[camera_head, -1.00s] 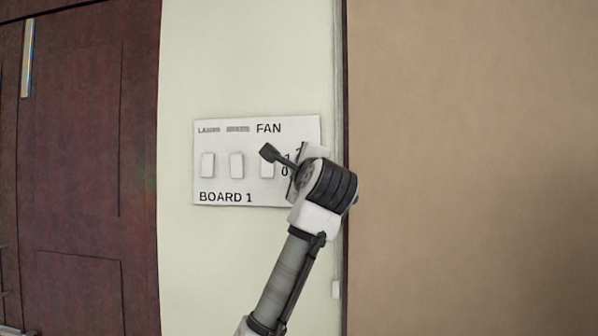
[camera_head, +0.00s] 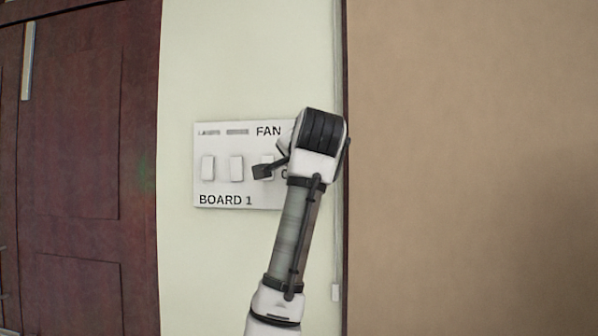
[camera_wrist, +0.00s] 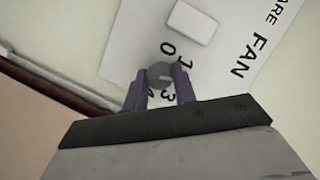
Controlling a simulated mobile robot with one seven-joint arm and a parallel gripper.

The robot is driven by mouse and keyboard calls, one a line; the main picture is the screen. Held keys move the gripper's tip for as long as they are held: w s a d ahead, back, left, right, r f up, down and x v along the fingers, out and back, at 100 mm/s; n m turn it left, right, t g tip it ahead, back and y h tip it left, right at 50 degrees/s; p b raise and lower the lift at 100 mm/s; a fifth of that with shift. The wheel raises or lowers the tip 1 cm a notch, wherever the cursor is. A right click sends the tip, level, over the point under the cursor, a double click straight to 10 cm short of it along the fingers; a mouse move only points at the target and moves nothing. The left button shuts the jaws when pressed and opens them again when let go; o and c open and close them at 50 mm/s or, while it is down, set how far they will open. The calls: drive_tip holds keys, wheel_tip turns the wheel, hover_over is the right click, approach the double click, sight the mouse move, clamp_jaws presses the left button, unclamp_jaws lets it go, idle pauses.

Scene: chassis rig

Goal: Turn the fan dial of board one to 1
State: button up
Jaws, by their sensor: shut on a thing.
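Board one is a white plate (camera_head: 222,188) on the wall, marked BOARD 1 and FAN; the plate also shows in the wrist view (camera_wrist: 135,35). The fan dial (camera_wrist: 158,73) is a small grey knob among the numerals 0, 1 and 3, with another numeral partly covered. My gripper (camera_wrist: 161,77) is shut on the dial, one dark finger on each side. Which numeral the dial points to cannot be told.
White rocker switches (camera_head: 208,168) sit left of the dial on the plate; one shows near the fingers in the wrist view (camera_wrist: 193,22). A dark red door (camera_head: 75,150) is at left and a tan panel (camera_head: 470,170) at right.

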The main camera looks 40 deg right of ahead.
drive_tip(key=n+g+h, duration=0.1)
drive_tip(key=n+g, duration=0.2)
drive_tip(key=n, duration=0.1)
drive_tip(key=shift+w+a+n, duration=0.1)
drive_tip(key=shift+w+n, duration=0.05)
drive_tip(key=shift+n, duration=0.15)
idle(0.5)
drive_tip(key=o, duration=1)
drive_tip(key=shift+a+r, duration=0.1)
drive_tip(key=b+v, duration=0.4)
drive_tip(key=v, duration=0.9)
drive_tip(key=shift+s+a, duration=0.25)
drive_tip(key=shift+a, duration=0.05)
